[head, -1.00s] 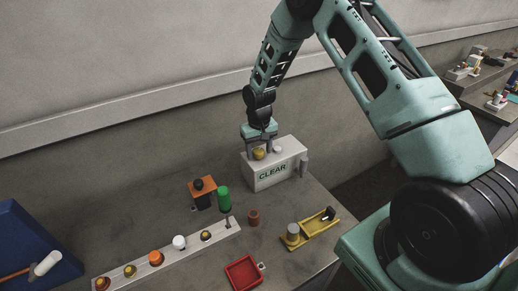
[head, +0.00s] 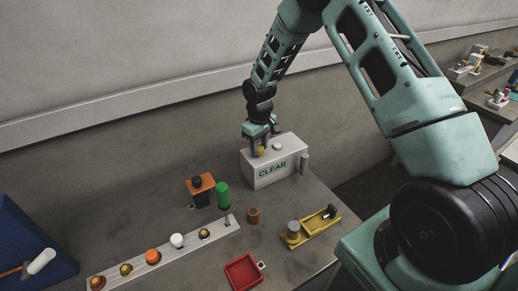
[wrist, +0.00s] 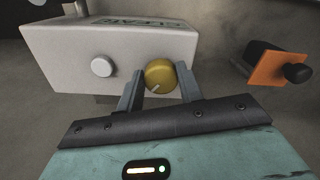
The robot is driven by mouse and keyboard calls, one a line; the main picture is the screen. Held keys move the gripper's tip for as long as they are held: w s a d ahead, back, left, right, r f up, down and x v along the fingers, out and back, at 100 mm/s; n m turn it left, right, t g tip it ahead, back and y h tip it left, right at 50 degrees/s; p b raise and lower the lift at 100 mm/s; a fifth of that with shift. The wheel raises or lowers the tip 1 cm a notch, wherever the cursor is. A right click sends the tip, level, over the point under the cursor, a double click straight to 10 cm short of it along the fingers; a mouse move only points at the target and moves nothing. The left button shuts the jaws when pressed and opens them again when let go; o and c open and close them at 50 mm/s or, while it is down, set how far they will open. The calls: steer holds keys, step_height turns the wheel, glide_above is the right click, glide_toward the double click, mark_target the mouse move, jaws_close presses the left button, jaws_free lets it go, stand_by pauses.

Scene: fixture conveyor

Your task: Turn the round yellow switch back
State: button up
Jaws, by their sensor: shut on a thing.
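The round yellow switch (wrist: 160,76) is a knob on the white box marked CLEAR (head: 275,167). In the wrist view it sits between my fingertips, and a pale mark on it points to the lower left. In the head view the yellow switch (head: 261,150) shows partly beside a finger. My gripper (wrist: 158,88) is shut on the switch, one finger on each side. It also shows over the box in the head view (head: 259,149). A white round button (wrist: 103,66) sits on the same face, apart from the fingers.
An orange block with a black knob (head: 201,186) and a green cylinder (head: 223,195) stand left of the box. A pale strip with several knobs (head: 215,237), a red tray (head: 243,272) and a yellow fixture (head: 318,227) lie in front. A grey cylinder (head: 304,163) stands at the box's right.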

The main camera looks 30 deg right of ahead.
mark_target(260, 147)
steer(key=n+b, duration=0.1)
steer(key=n, duration=0.2)
steer(key=shift+w+d+n, duration=0.1)
steer(key=shift+n, duration=2.1)
steer(key=shift+r, duration=0.1)
steer(key=o, duration=1)
step_height(260, 147, up, 17)
steer(key=b, duration=0.4)
steer(key=shift+r+b, duration=0.15)
steer(key=shift+b, duration=0.15)
